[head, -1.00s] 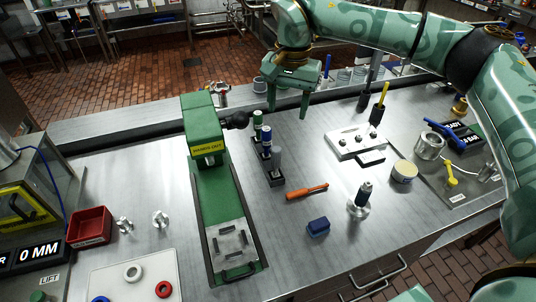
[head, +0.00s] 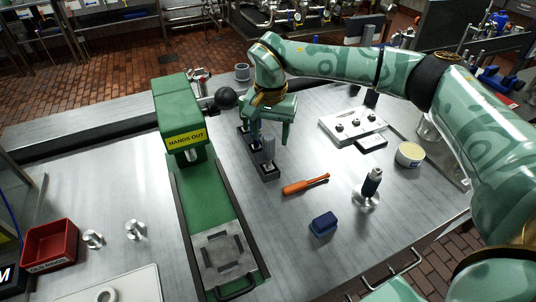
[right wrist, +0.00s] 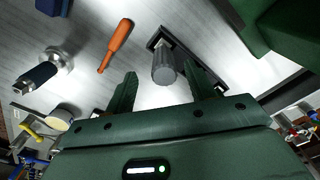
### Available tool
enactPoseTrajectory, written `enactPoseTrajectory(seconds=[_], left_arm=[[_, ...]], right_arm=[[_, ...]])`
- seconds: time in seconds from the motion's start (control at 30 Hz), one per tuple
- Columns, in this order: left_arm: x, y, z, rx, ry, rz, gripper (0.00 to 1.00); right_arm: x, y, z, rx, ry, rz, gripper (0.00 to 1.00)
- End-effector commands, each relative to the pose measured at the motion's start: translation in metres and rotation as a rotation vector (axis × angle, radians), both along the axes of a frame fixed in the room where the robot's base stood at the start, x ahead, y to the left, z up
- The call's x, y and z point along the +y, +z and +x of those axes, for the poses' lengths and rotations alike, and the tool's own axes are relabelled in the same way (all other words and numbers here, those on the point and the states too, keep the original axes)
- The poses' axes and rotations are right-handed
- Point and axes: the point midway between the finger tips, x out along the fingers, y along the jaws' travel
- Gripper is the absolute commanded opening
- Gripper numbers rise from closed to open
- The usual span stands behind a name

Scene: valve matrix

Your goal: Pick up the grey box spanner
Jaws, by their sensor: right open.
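The grey box spanner (head: 269,152) stands upright in the nearest place of a black rack (head: 262,172). In the right wrist view the spanner (right wrist: 164,68) shows as a ribbed grey cylinder just beyond and between the fingertips. My right gripper (head: 270,142) is open and empty, pointing down over the rack close to the spanner; it also shows in the right wrist view (right wrist: 160,72). I cannot tell whether a finger touches the spanner. My left gripper is not in view.
A green press (head: 180,115) marked HANDS OUT stands left of the rack.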

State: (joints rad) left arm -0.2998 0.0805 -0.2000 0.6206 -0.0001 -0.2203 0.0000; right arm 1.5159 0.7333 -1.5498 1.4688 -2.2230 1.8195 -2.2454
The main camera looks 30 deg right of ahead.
Motion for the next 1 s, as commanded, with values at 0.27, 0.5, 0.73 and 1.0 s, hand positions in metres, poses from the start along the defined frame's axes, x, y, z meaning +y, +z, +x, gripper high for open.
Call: enactPoseTrajectory(seconds=[0.27,0.5,0.73,1.0], left_arm=[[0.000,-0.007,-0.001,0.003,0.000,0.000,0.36],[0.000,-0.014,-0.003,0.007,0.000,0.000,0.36],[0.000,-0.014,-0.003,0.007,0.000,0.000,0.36],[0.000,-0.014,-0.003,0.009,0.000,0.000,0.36]], right_arm=[[0.000,-0.030,0.003,0.003,-0.001,0.001,0.55],[0.001,-0.063,0.007,0.001,-0.001,0.001,0.55],[0.001,-0.065,0.007,-0.001,0.000,0.000,0.55],[0.001,-0.065,0.007,-0.001,0.000,0.000,0.00]])
